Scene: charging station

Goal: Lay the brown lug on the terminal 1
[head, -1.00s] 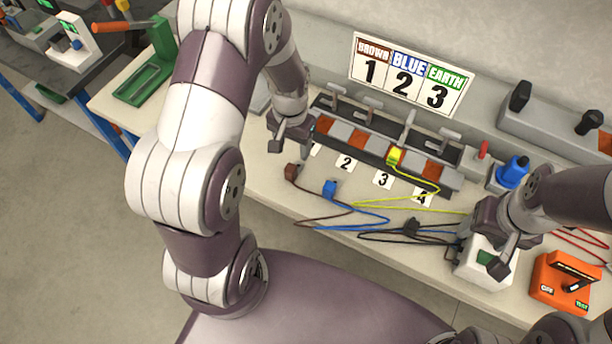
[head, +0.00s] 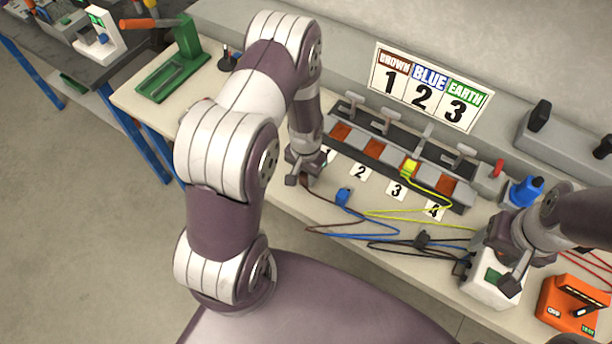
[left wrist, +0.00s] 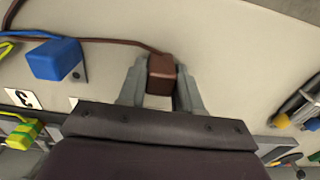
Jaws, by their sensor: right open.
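The brown lug (left wrist: 161,68) sits between the two fingers of my left gripper (left wrist: 161,84) in the left wrist view, its brown cable running off to the left. The fingers are close along both sides of the lug; whether they press on it is unclear. In the head view my left gripper (head: 303,180) is low at the bench, left of the blue lug, and hides the brown lug. Terminal 1 (head: 341,132) is the leftmost place on the terminal block, behind and right of that gripper; its label is partly hidden. My right gripper (head: 506,268) is open and empty.
The blue lug (head: 343,196) lies on the bench nearby. The yellow-green lug (head: 409,168) is at the block near label 3 (head: 397,190). Loose cables cross the bench front. An orange tester (head: 568,306) and a white box (head: 488,287) stand at the right.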

